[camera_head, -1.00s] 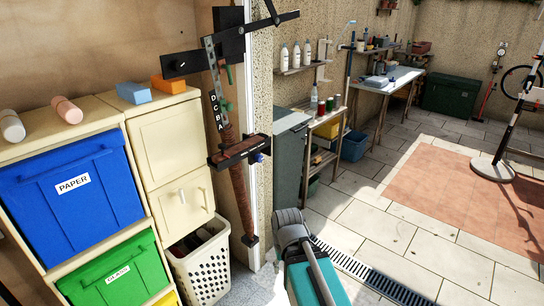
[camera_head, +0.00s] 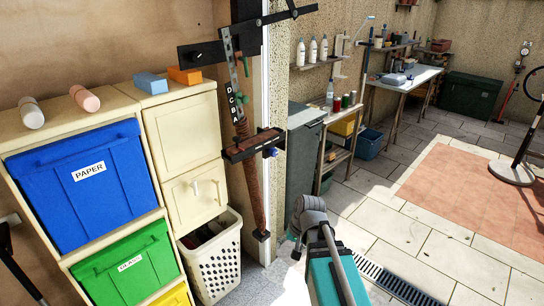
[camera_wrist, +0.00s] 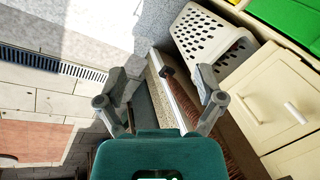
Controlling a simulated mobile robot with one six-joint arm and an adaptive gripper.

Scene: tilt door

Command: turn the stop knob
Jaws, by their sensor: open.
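The door mechanism is mounted on the wall edge in the head view, with a black upper plate (camera_head: 245,40), a lettered strip (camera_head: 235,85) and a rusty spring (camera_head: 254,190). A dark bracket (camera_head: 252,146) crosses the spring, and a small blue knob (camera_head: 270,152) sits at its right end. A small green handle (camera_head: 246,66) is beside the strip. No label marks which one is the stop knob. My gripper (camera_wrist: 161,74) is open and empty in the wrist view, with the spring's lower end (camera_wrist: 167,71) seen between its fingers. It appears apart from the mechanism.
A cream cabinet with a blue paper bin (camera_head: 85,185) and a green bin (camera_head: 128,266) stands at left. A white basket (camera_head: 215,262) is beside it. A grey cabinet (camera_head: 301,150) and workbench (camera_head: 412,76) are at right. The paved floor (camera_head: 400,230) has open room.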

